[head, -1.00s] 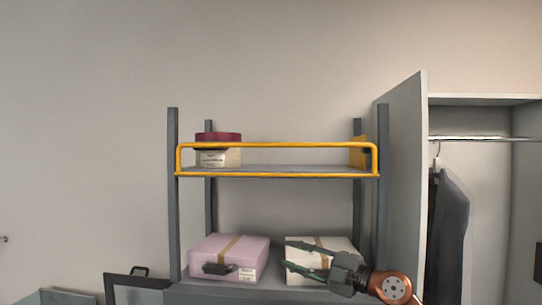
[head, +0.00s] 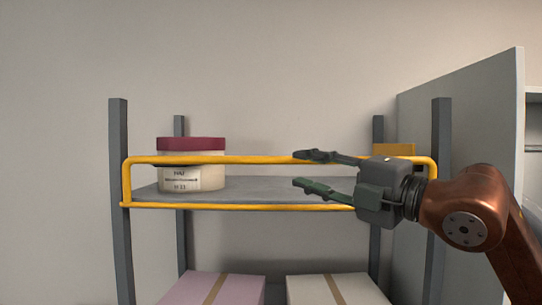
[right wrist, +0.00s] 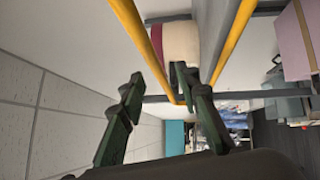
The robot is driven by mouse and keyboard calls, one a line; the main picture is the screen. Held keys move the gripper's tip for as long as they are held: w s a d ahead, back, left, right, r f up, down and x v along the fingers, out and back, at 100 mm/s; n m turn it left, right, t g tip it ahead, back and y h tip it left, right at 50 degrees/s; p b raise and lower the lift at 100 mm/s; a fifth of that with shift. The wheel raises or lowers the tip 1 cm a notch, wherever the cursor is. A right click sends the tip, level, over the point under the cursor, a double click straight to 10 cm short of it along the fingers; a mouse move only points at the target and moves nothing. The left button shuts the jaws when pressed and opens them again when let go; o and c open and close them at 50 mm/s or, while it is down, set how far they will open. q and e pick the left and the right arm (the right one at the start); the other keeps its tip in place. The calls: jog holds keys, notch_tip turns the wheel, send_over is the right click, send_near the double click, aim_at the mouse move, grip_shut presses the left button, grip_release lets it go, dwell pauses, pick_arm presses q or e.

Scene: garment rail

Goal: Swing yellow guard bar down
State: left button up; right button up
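The yellow guard bar (head: 235,159) is a rounded rectangular loop standing upright along the front of the upper shelf (head: 270,187). Its top rail runs across the front of a round box. My right gripper (head: 306,172) is at the right part of the bar, fingers pointing left and spread apart, with the top rail's height between them. In the right wrist view the open fingers (right wrist: 155,90) show with the yellow top rail (right wrist: 141,42) passing between or just beyond them; contact cannot be told. My left gripper is not in view.
A round cream box (head: 192,172) with a dark red lid stands on the upper shelf behind the bar. A pink box (head: 200,288) and a white box (head: 320,289) sit on the shelf below. A grey wardrobe panel (head: 470,140) stands close at the right.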

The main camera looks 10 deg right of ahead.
aim_at(286, 161)
jog(key=w, duration=0.1)
jog(key=a+r+p, duration=0.1)
jog(key=w+a+p, duration=0.1)
jog(key=shift+w+r, duration=0.25)
jog(key=shift+w, duration=0.1)
jog(key=p+x, duration=0.1)
jog(key=x, duration=0.1)
jog(key=shift+w+f, duration=0.1)
jog(key=shift+w, duration=0.25)
jog(key=shift+w+a, duration=0.35)
jog(key=shift+w, duration=0.15)
jog(key=shift+c, duration=0.4)
jog(key=c, duration=0.5)
grip_shut()
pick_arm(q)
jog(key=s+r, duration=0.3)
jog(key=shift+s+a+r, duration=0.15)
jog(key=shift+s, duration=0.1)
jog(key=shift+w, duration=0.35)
